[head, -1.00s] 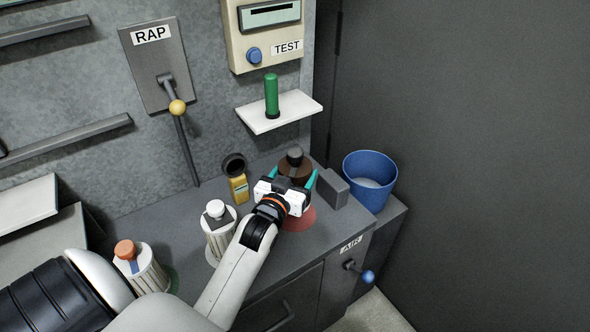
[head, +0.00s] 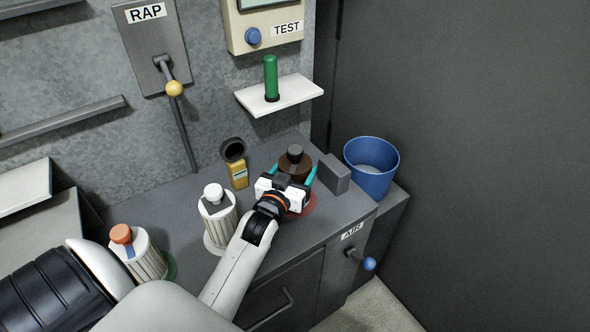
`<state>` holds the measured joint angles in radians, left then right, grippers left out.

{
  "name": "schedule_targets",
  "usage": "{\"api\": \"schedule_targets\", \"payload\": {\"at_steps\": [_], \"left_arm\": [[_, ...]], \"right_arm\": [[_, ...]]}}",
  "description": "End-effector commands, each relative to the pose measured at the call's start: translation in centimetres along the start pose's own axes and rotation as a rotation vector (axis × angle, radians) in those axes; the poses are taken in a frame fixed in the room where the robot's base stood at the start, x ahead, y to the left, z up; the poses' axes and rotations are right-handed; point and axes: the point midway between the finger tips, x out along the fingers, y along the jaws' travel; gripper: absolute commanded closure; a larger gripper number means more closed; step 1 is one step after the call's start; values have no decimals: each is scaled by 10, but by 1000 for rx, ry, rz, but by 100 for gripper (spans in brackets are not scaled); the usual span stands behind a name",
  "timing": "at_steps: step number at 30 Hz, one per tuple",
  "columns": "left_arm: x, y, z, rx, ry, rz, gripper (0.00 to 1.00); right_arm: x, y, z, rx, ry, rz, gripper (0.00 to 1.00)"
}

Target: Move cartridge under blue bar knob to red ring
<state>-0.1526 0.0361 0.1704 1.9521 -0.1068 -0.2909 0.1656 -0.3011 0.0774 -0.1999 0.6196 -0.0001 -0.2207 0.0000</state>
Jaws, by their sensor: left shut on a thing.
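My left gripper (head: 295,180) is shut on a brown cartridge (head: 296,170) with a dark grey knob, its teal fingers on either side. The cartridge is over the red ring (head: 303,205) on the grey counter. The gripper hides its lower part and much of the ring, so I cannot tell whether it touches the counter. A white ribbed cartridge (head: 218,227) with a white knob and grey bar stands to the left on a pale ring. Another ribbed cartridge (head: 148,262), with an orange knob and a blue bar, stands at the lower left on a green ring. My right gripper is not in view.
A grey block (head: 334,174) stands close right of the held cartridge, with a blue bin (head: 372,168) beyond. A yellow device (head: 238,174) with a black round top stands behind left. A white shelf (head: 293,93) with a green cylinder (head: 271,77) juts from the wall above.

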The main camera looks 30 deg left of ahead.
Motion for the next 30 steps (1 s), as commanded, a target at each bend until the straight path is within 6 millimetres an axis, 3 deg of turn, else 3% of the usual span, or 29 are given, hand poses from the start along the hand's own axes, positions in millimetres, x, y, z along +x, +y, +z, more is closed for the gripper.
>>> {"api": "schedule_targets", "payload": {"at_steps": [23,24,28,30], "left_arm": [[1,0,-10,0,-4,0,62],[1,0,-10,0,-4,0,24],[1,0,-10,0,-3,0,3],[1,0,-10,0,-2,0,3]], "right_arm": [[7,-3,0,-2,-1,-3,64],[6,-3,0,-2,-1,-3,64],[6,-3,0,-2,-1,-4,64],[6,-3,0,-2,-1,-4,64]]}}
